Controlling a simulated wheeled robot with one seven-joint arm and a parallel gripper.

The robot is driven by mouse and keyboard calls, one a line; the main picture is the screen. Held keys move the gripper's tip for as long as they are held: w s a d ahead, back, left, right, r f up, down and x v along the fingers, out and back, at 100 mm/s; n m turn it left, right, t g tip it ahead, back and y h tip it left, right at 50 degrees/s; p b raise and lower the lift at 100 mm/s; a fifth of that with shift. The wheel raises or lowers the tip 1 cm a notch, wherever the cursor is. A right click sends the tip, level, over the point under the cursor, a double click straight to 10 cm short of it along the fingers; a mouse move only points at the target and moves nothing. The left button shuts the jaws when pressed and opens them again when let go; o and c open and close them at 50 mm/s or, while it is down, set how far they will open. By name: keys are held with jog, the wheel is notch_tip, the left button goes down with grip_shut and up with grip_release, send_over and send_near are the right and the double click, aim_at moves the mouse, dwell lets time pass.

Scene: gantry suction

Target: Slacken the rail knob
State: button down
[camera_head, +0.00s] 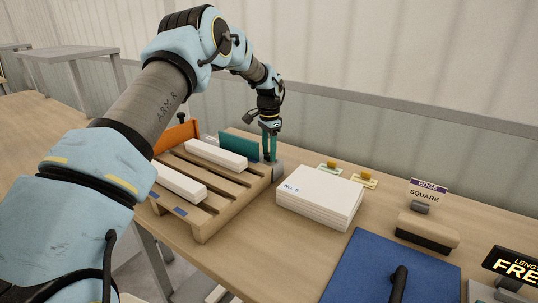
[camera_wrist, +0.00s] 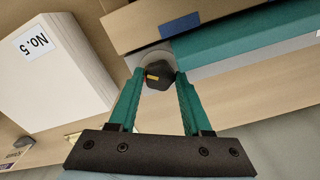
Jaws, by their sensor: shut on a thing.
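The rail knob (camera_wrist: 158,76) is a small dark faceted knob with a yellow and red mark. It sits on a round pale grey base beside the teal rail (camera_wrist: 240,45). In the head view the rail (camera_head: 244,147) stands upright at the pallet's far right corner. My gripper (camera_wrist: 160,82) has its two teal fingers on opposite sides of the knob, shut on it.
A white stack marked No. 5 (camera_head: 318,196) stands close right of my gripper.

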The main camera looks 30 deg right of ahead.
jog(key=shift+n+b, duration=0.55)
jog(key=shift+n, duration=1.05)
jog(key=shift+c, duration=1.7)
grip_release()
notch_tip(320, 180, up, 11)
jog(key=b, duration=0.3)
jog(key=shift+f, duration=0.1)
